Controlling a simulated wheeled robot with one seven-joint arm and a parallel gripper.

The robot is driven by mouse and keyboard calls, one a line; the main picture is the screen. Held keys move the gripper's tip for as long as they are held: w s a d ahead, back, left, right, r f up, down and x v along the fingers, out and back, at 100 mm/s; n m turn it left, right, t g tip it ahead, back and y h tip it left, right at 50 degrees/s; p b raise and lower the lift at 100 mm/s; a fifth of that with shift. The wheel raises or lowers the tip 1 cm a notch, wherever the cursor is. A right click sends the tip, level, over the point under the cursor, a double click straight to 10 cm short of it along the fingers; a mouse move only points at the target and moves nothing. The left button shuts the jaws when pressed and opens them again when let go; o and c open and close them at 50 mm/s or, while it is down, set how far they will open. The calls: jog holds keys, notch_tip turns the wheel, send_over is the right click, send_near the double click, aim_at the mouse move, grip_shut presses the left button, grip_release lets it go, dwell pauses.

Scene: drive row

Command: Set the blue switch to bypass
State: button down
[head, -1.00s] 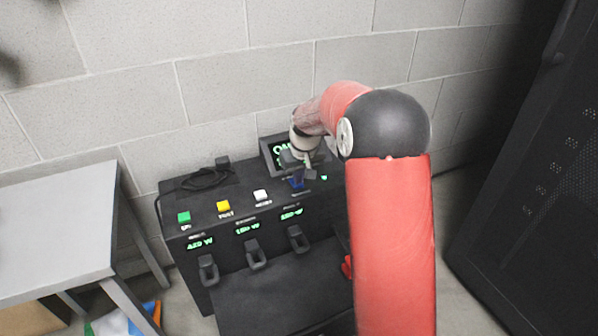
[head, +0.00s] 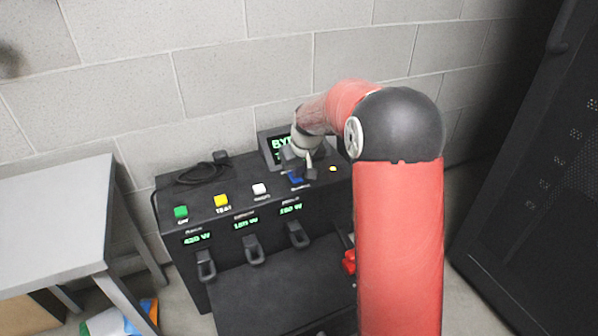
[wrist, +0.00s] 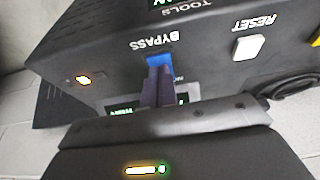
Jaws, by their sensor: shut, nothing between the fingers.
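The blue switch (wrist: 158,59) is on the black console, beside the word BYPASS in the wrist view. It also shows in the head view (head: 295,178), partly covered by my gripper. My gripper (wrist: 157,75) is shut and empty, its fingertips at the switch's edge; whether they touch it I cannot tell. In the head view my gripper (head: 309,172) is over the console's right part. The small screen (head: 281,146) behind it shows green letters starting "BYP", the rest hidden. An amber lamp (head: 333,169) is lit to the right of the switch.
The black console (head: 225,203) also carries green (head: 181,212), yellow (head: 221,201) and white (head: 259,189) buttons, several front handles and a coiled black cable (head: 203,172). A grey table (head: 55,215) stands left, a dark cabinet (head: 540,200) right, a block wall behind.

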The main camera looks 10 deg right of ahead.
jog(key=shift+w+a+r, duration=0.1)
jog(key=shift+w+r, duration=0.05)
jog(key=shift+w, duration=0.2)
jog(key=shift+r, duration=0.1)
jog(key=shift+r+p, duration=0.3)
jog(key=shift+p, duration=0.2)
notch_tip(320, 180, up, 3)
jog(key=shift+s+r+p, duration=0.1)
jog(key=shift+s+p, duration=0.05)
jog(key=shift+p, duration=1)
jog(key=s+v, duration=0.1)
jog(key=v, duration=0.9)
jog(key=shift+s+d+f, duration=0.2)
jog(key=shift+s+f, duration=0.15)
